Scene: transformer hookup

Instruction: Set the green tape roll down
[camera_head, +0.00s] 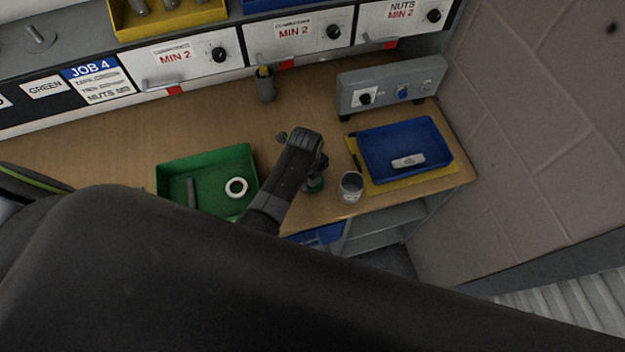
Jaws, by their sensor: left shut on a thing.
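My left gripper (312,172) reaches over the front part of the wooden bench, between a green tray and a clear cup. The rest of the roll is hidden by the gripper. I cannot tell whether the roll touches the bench. My right gripper is not in view.
The green tray (211,208) at left holds a white roll (236,188) and a grey cylinder (191,193). A clear cup (350,186) stands close right of the gripper. A blue tray (432,142) lies on a yellow mat (450,173). A grey control box (385,88) stands behind.

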